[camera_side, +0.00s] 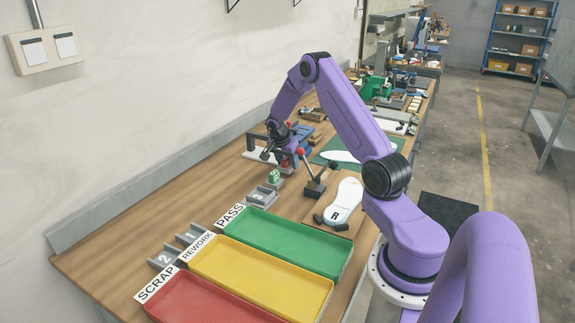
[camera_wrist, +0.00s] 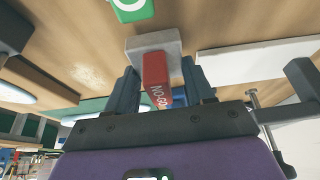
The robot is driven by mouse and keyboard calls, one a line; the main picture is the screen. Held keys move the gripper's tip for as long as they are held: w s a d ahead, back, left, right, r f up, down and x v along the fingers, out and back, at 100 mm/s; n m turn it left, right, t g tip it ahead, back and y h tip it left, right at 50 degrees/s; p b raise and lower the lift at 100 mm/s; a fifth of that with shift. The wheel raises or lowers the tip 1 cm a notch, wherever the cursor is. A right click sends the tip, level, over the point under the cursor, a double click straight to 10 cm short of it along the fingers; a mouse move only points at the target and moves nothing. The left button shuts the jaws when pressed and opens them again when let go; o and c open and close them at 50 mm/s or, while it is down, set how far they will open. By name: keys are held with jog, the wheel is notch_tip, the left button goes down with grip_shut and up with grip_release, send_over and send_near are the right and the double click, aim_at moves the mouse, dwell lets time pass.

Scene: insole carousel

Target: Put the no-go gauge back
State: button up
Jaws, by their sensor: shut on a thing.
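My gripper (camera_wrist: 160,80) is shut on the red no-go gauge (camera_wrist: 156,70), marked "NO-GO", which sits between its two fingers in the wrist view. A pale grey block (camera_wrist: 136,45) shows at the far end of the gauge; I cannot tell whether it is part of the gauge or a holder touching it. In the side view my gripper (camera_side: 279,150) is low over the bench, with the gauge mostly hidden. The green gauge (camera_side: 274,175) stands close in front of it and also shows at the top of the wrist view (camera_wrist: 132,8).
A grey holder (camera_side: 262,197) lies near the green gauge. A red-knobbed clamp (camera_side: 314,187) stands right of my gripper, by a white insole (camera_side: 344,202) marked R. Green (camera_side: 345,274), yellow (camera_side: 326,305) and red (camera_side: 200,297) trays fill the near bench. Bare wood (camera_side: 190,205) lies left.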

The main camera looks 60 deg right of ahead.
jog(key=shift+f, duration=0.65)
jog(key=o, duration=1.1)
jog(key=shift+f, duration=0.15)
jog(key=shift+o, duration=0.2)
